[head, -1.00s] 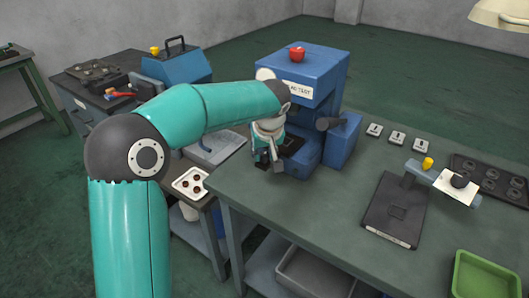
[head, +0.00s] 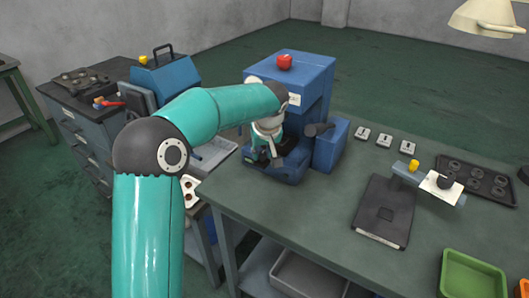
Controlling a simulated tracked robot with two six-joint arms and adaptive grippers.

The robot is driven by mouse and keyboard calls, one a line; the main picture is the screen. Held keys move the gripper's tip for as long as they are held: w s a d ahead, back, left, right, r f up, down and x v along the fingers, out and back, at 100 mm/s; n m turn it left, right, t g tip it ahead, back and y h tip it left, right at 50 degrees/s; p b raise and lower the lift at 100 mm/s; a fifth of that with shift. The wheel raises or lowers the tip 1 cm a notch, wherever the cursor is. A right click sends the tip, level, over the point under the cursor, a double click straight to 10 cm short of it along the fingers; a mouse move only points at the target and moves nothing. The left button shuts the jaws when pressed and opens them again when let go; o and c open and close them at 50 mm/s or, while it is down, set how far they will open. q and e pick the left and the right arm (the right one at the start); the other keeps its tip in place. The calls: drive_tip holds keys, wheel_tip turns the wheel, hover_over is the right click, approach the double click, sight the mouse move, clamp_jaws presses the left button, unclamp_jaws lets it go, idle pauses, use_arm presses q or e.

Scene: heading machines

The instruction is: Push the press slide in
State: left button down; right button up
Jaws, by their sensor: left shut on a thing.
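The blue press (head: 305,78) with a red button on top stands at the far left part of the green bench. Its dark press slide (head: 291,150) shows low at the front, partly hidden by my gripper. My left gripper (head: 261,160) is at the front of the press, shut on the slide at its near end. The fingers are small in the view, and the exact grip is hard to see. My left forearm hides part of the press front and its label. My right gripper is not in view.
The bench (head: 320,205) also holds three small light blocks, a dark plate (head: 384,210) with a stand beside it, a black tray (head: 478,180) and a green bin (head: 473,275). A lower side table with a white tray (head: 190,190) is left of the press.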

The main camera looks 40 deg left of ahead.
use_arm(q)
drive_tip(key=shift+w+r, duration=0.15)
drive_tip(key=shift+w, duration=0.05)
drive_tip(key=c, duration=1.3)
unclamp_jaws()
drive_tip(key=o, duration=0.4)
drive_tip(key=shift+w, duration=0.2)
drive_tip(key=shift+c, duration=0.2)
drive_tip(key=shift+s, duration=0.2)
drive_tip(key=v, duration=1.1)
drive_tip(key=shift+d+r, duration=0.2)
drive_tip(key=shift+r, duration=0.1)
drive_tip(key=shift+s, duration=0.2)
